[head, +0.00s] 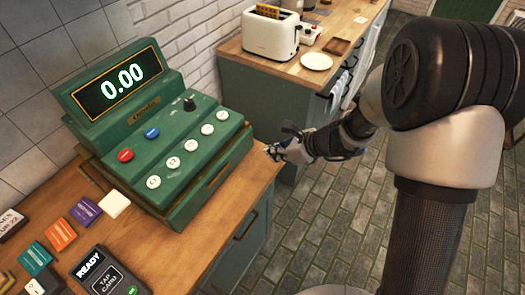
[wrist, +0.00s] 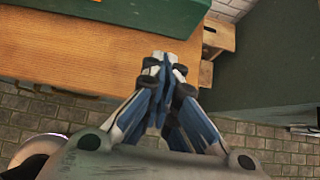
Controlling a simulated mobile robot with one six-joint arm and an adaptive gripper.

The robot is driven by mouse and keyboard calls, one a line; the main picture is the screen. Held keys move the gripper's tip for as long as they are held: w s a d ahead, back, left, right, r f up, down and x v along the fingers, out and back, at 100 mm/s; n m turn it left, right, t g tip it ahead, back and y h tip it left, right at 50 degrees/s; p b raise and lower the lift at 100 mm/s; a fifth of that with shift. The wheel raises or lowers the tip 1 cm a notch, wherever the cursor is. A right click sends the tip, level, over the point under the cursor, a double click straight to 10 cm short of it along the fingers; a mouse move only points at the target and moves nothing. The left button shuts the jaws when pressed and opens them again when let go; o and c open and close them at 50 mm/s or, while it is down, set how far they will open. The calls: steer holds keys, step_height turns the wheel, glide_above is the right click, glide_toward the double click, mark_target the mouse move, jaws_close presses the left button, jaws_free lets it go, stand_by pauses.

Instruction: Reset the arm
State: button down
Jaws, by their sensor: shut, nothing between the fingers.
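My gripper (head: 272,152) is at the right edge of the wooden counter (head: 190,235), just right of the green cash register (head: 165,140). It is shut and empty. In the wrist view my gripper (wrist: 163,65) has its fingertips together, with the counter edge (wrist: 90,60) and the register's green side (wrist: 150,12) beyond them. My arm reaches in from the right of the head view, bent at the elbow. Whether the fingertips touch the counter cannot be told.
The register display reads 0.00. A card reader (head: 100,275) showing READY and several small coloured blocks lie on the counter at left. A second counter (head: 335,75) behind carries a toaster (head: 272,35) and a white plate (head: 316,61). Paved floor (head: 340,220) lies open between.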

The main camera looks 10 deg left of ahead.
steer(key=p+v, duration=0.1)
steer(key=v, duration=0.5)
steer(key=shift+w+p, duration=0.2)
steer(key=shift+p, duration=0.1)
steer(key=shift+s, duration=0.1)
steer(key=s+d+r+n+g+h, duration=0.1)
steer(key=s+d+r+n+h, duration=0.15)
steer(key=s+r+n, duration=1)
steer(key=s+d+r+n+t+h, duration=0.1)
steer(key=s+d+r+n+h, duration=0.1)
steer(key=s+d+n, duration=0.3)
steer(key=s+d+r+n+t+h, duration=0.1)
steer(key=s+d+r+n+h, duration=0.2)
steer(key=s+d+n, duration=0.2)
steer(key=s+d, duration=0.1)
steer(key=d, duration=0.2)
steer(key=shift+s+r+h, duration=0.15)
steer(key=shift+s+h, duration=0.05)
steer(key=shift+h, duration=0.15)
